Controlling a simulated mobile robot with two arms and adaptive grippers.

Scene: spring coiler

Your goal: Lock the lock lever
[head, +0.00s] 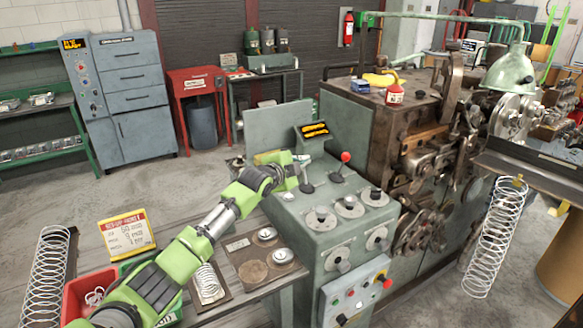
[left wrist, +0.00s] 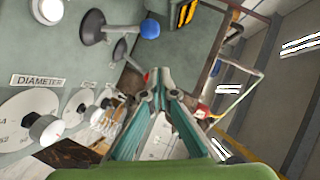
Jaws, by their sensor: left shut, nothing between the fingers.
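Two levers stand on top of the green control cabinet (head: 335,262); I cannot read a label saying which is the lock lever. A lever with a red ball knob (head: 346,157) stands upright just right of my left gripper (head: 302,170). A second lever with a dark base (head: 306,187) is beside the gripper, its upper part mostly hidden. In the left wrist view, a lever has a blue ball knob (left wrist: 150,28) and a round dark base (left wrist: 92,27). My left gripper's fingers (left wrist: 158,78) are shut and empty, apart from the blue knob. The right gripper is not in view.
Dials and knobs (head: 350,206) cover the cabinet's sloped front. A small display with yellow marks (head: 315,130) stands behind the levers. The brown coiling machine (head: 395,110) adjoins at the right.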

